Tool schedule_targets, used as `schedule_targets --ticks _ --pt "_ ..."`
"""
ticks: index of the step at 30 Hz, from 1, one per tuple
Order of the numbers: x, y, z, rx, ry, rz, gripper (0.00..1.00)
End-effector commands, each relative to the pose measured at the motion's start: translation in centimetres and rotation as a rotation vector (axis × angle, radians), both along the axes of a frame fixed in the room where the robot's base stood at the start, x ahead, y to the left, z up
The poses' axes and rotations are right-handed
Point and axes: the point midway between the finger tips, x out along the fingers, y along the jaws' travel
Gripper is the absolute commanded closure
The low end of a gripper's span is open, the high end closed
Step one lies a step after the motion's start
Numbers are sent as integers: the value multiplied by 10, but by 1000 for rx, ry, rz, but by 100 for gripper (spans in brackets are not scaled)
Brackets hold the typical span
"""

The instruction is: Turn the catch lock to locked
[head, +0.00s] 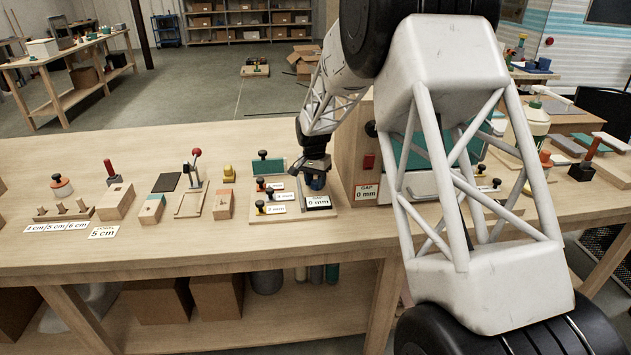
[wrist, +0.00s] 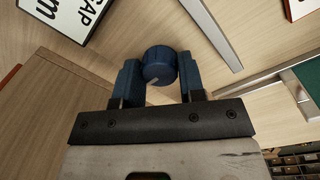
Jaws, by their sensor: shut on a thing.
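A round blue knob (wrist: 159,62) with a ridged edge and a pale line on its face stands between the two blue fingers of my gripper (wrist: 158,76) in the wrist view. I take it for the catch lock; no lock marking is readable beside it. The fingers are shut on its two sides. In the head view my gripper (head: 316,172) reaches down over a small board on the workbench, and the blue knob (head: 318,184) shows only partly under it. The pale line slants in the wrist view; which setting it stands for cannot be told.
A "0 mm" card (head: 318,202) lies in front of my gripper. A wooden box with a "GAP 0 mm" card (head: 367,192) stands close on the right. Small black and coloured knobs (head: 270,192) with cards are close on the left. My arm hides part of the bench.

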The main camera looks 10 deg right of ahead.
Motion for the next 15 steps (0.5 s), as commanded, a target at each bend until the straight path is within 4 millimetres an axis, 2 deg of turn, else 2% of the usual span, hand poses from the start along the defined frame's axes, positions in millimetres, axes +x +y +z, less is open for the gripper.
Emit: schedule_targets --ticks 11,12,15 --pt "0 0 0 0 0 -5 87" --pt "0 0 0 0 0 -5 59" --pt "0 0 0 0 0 -5 43"
